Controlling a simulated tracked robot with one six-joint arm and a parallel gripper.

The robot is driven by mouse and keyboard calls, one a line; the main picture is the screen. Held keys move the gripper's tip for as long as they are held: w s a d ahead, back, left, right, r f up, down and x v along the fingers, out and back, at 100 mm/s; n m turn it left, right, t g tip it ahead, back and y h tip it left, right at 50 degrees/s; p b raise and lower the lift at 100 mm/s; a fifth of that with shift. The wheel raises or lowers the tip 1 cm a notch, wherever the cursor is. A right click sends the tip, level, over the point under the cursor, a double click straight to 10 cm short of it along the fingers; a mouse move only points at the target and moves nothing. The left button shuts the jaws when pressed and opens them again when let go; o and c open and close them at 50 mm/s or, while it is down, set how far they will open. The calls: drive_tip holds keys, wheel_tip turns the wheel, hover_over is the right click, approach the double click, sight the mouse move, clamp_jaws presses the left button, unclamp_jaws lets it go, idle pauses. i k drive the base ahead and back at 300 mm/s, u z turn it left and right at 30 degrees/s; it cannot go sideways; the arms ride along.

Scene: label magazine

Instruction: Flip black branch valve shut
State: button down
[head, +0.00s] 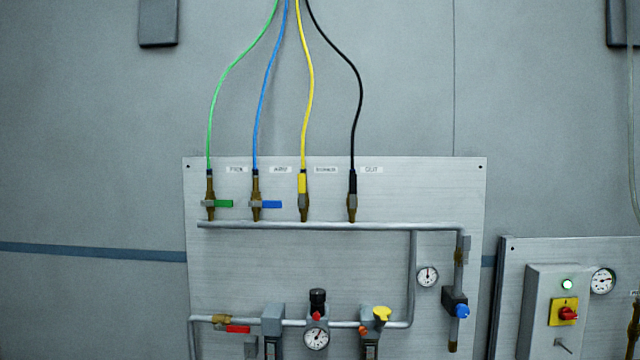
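The black branch valve (352,206) is a brass valve at the right end of a row of branch valves on a grey metal panel. The black hose (360,90) runs down into its top. Its black lever (353,185) appears upright, in line with the hose, though lever and hose end are hard to tell apart. The yellow valve's lever (302,183) also stands upright. The green lever (223,204) and blue lever (271,204) point sideways to the right. My gripper is not in view, and nothing covers the black valve.
The valves stand on a horizontal grey pipe (300,226). Below are a gauge (428,276), a red lever (238,329), a yellow knob (382,314) and a blue knob (462,311). A control box (545,290) is at right. The panel right of the black valve is clear.

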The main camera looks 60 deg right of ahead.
sight(353, 177)
drive_tip(key=i, duration=0.85)
drive_tip(key=z, duration=0.05)
